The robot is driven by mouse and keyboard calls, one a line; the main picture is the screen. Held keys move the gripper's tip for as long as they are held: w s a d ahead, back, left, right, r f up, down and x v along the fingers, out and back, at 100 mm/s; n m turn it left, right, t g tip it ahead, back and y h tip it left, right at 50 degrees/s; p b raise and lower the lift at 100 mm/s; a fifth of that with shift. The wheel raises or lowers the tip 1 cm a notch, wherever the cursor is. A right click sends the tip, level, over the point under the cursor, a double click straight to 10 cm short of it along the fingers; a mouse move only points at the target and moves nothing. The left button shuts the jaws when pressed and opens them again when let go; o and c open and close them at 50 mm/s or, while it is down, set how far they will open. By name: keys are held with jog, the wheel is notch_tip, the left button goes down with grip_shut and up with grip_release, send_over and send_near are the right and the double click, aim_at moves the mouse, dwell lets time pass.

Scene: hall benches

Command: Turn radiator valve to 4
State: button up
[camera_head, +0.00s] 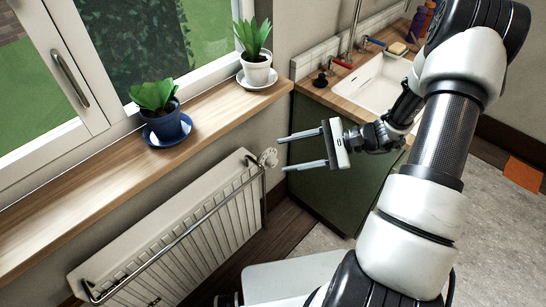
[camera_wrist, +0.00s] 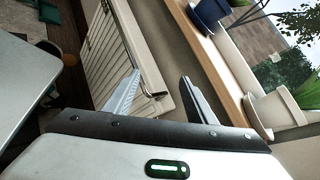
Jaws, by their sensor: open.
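The radiator valve (camera_head: 268,158) is a small pale knob at the upper right end of the white radiator (camera_head: 215,232), under the window sill. Its number marks are too small to read. My gripper (camera_head: 283,153) is open and empty, its two fingers pointing left toward the valve. In the head view the fingertips appear beside the knob, one above and one below it; I cannot tell how far apart in depth they are. In the wrist view the radiator (camera_wrist: 104,62) shows beyond the open fingers (camera_wrist: 160,75), and I cannot make out the valve clearly.
A wooden sill (camera_head: 110,190) runs above the radiator, with a plant in a blue pot (camera_head: 166,122) and one in a white pot (camera_head: 256,72). A metal rail (camera_head: 185,232) fronts the radiator. A green cabinet (camera_head: 325,190) with a sink (camera_head: 378,85) stands to the right.

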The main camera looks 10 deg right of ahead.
jog(key=w+d+f+m+t+b, duration=0.1)
jog(key=d+f+m+t+b, duration=0.2)
jog(key=f, duration=0.5)
jog(key=w+d+f+m+t, duration=0.1)
jog(key=d+f+m+t, duration=0.25)
jog(key=f, duration=0.45)
jog(key=m+t+h+b, duration=0.2)
jog(key=m+t+h, duration=0.1)
jog(key=m+t, duration=0.3)
send_near(275, 164)
jog(key=shift+g, duration=0.45)
jog(key=x, duration=0.3)
jog(key=b+x, duration=0.1)
jog(key=x, duration=0.5)
jog(key=shift+d+r, duration=0.1)
jog(key=shift+r, duration=0.2)
jog(key=shift+c, duration=0.4)
jog(key=c, duration=1)
jog(key=shift+o, duration=0.2)
jog(key=shift+m, duration=0.25)
